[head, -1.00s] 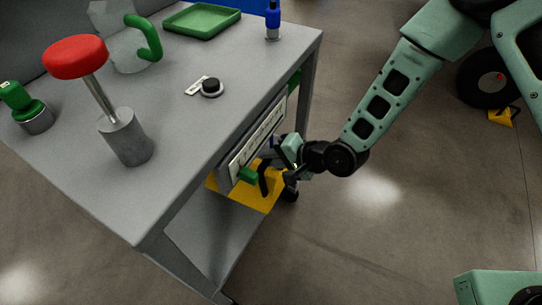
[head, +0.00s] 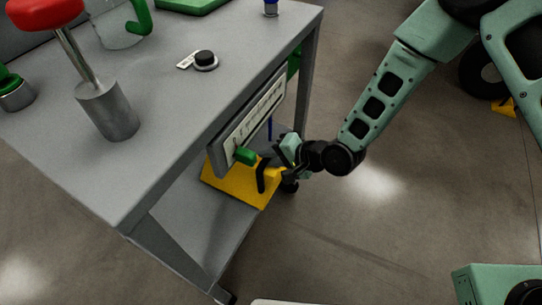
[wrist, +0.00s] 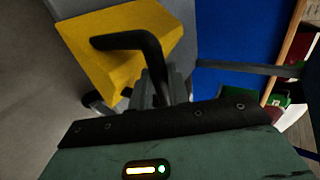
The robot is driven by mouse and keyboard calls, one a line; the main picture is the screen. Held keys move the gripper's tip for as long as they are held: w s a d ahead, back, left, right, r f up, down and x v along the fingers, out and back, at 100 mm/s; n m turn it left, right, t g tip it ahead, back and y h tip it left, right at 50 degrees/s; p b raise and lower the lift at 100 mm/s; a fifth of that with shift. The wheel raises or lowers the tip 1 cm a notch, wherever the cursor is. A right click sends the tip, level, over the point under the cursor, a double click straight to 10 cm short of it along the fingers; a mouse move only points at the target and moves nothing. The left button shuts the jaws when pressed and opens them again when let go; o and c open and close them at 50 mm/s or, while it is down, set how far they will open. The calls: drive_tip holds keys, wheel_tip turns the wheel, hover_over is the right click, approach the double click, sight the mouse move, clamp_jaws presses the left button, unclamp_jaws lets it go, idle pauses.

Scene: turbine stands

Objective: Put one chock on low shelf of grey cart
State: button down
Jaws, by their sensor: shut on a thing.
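A yellow chock (head: 236,186) with a black bent handle is at the low shelf (head: 197,232) of the grey cart (head: 158,190), beneath the cart's front panel. My gripper (head: 281,168) reaches in from the right and is shut on the chock's black handle. In the wrist view the yellow chock (wrist: 125,55) and its black handle (wrist: 155,50) show ahead of the gripper (wrist: 165,90). Whether the chock rests on the shelf or hangs just above it, I cannot tell.
The cart top carries a red-capped lever on a grey cylinder (head: 107,110) and a black knob (head: 205,59). A green knob (head: 246,156) sticks out from the front panel above the chock. Another yellow chock (head: 504,107) lies by a wheel.

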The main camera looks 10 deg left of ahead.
drive_tip(key=shift+s+d+f+b, duration=0.1)
drive_tip(key=shift+f+b, duration=0.35)
drive_tip(key=shift+f, duration=0.4)
drive_tip(key=c, duration=1.5)
unclamp_jaws()
drive_tip(key=shift+f, duration=0.1)
drive_tip(key=o, duration=0.3)
drive_tip(key=shift+o, duration=0.5)
drive_tip(key=shift+r, duration=0.3)
drive_tip(key=shift+s+d+r+p, duration=0.1)
drive_tip(key=shift+d+r+p, duration=0.3)
drive_tip(key=shift+p, duration=0.15)
drive_tip(key=shift+p+v, duration=1.7)
drive_tip(key=shift+v, duration=1.15)
drive_tip(key=shift+f, duration=0.1)
